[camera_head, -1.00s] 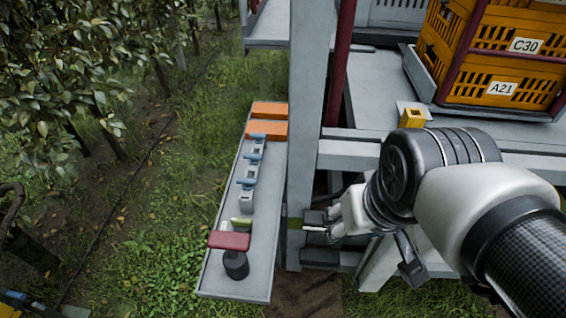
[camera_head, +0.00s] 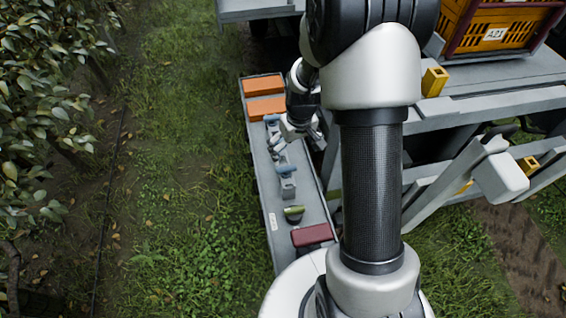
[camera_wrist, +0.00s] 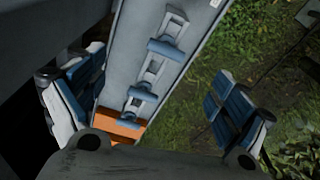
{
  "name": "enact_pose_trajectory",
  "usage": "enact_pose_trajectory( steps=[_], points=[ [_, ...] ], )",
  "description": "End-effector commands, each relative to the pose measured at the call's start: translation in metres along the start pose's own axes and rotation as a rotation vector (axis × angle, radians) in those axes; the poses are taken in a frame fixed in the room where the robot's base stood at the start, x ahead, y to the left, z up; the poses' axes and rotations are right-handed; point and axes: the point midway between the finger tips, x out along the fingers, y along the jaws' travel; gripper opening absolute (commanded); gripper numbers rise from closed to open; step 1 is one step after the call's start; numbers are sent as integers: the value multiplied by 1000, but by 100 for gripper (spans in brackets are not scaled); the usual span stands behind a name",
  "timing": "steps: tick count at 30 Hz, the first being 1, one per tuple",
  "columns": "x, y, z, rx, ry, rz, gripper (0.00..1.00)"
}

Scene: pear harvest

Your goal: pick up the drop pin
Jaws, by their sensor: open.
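Several drop pins with blue handles stand in grey holders in a row along a narrow grey tray (camera_head: 258,160). In the head view one blue handle (camera_head: 288,170) shows in front of my gripper (camera_head: 284,142) and another (camera_head: 271,118) behind it. In the wrist view, a nearer pin (camera_wrist: 165,50) and a farther pin (camera_wrist: 143,93) lie between the lines of my fingers. My gripper (camera_wrist: 155,100) is open and empty above the row, its blue-padded fingers wide apart on both sides. I cannot tell whether a finger touches anything.
Two orange blocks (camera_head: 263,87) lie at the tray's far end. A green-topped piece (camera_head: 293,211) and a dark red block (camera_head: 312,235) are at its near end. A platform with an orange crate (camera_head: 495,30) stands to the right. Grass lies left of the tray.

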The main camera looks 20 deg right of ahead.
Motion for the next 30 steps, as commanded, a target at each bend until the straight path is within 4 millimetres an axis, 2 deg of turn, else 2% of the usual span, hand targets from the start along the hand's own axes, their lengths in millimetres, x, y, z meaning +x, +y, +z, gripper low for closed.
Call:
enact_pose_trajectory(
  steps=[1,3,12,20,30],
  points=[
    [14,-1,2,-1,-6,-2,92],
    [30,-1,2,0,-6,-2,92],
    [88,-2,1,-1,-3,-1,92],
    [106,-3,-1,-1,-2,-1,92],
    [151,-9,-6,0,-3,-1,92]
  ],
)
